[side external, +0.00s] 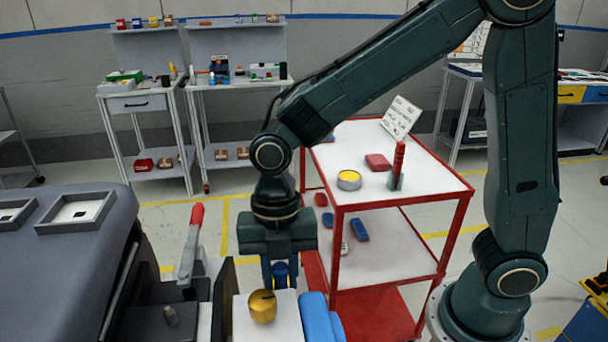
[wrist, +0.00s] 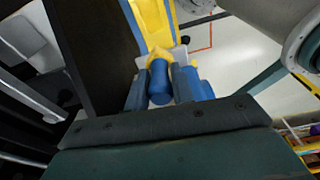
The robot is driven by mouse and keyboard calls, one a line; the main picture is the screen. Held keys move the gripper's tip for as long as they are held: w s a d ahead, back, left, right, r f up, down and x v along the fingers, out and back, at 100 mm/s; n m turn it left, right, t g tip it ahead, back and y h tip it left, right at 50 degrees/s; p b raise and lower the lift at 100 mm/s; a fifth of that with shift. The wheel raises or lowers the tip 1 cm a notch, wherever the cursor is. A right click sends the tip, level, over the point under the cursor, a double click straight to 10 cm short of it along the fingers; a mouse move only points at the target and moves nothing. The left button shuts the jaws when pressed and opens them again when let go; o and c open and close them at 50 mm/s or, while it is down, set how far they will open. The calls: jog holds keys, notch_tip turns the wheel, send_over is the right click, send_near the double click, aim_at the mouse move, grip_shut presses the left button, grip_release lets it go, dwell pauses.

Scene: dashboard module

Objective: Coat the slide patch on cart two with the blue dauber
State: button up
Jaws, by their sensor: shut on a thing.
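My gripper (side external: 280,280) points down in the side view, behind a gold knob on a white block. It is shut on the blue dauber (side external: 280,270), whose blue body shows between the fingers. In the wrist view my gripper (wrist: 160,74) holds the dauber (wrist: 159,88), with a yellow tip at its far end. A yellow strip (wrist: 155,22) with a blue edge lies just beyond the tip. I cannot tell whether the tip touches it, or whether that strip is the slide patch. No cart number is readable.
The gold knob (side external: 262,307) and a blue rounded block (side external: 318,318) are close to my gripper. A red-framed cart (side external: 440,185) carries a yellow-filled pot (side external: 349,180), a red dauber-like stick (side external: 398,160) and a red block (side external: 378,162). A lever (side external: 191,245) with a red grip stands left.

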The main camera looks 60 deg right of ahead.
jog(key=shift+r, duration=1.15)
jog(key=shift+w, duration=0.1)
jog(key=shift+w+d+m, duration=0.3)
jog(key=shift+w+m, duration=0.15)
jog(key=shift+m, duration=0.15)
jog(key=w+d+m+t, duration=0.2)
jog(key=w+d+m, duration=1.4)
jog(key=m, duration=0.5)
jog(key=shift+w+d+m+t+h, duration=0.3)
jog(key=shift+d+h, duration=0.1)
jog(key=shift+d, duration=0.1)
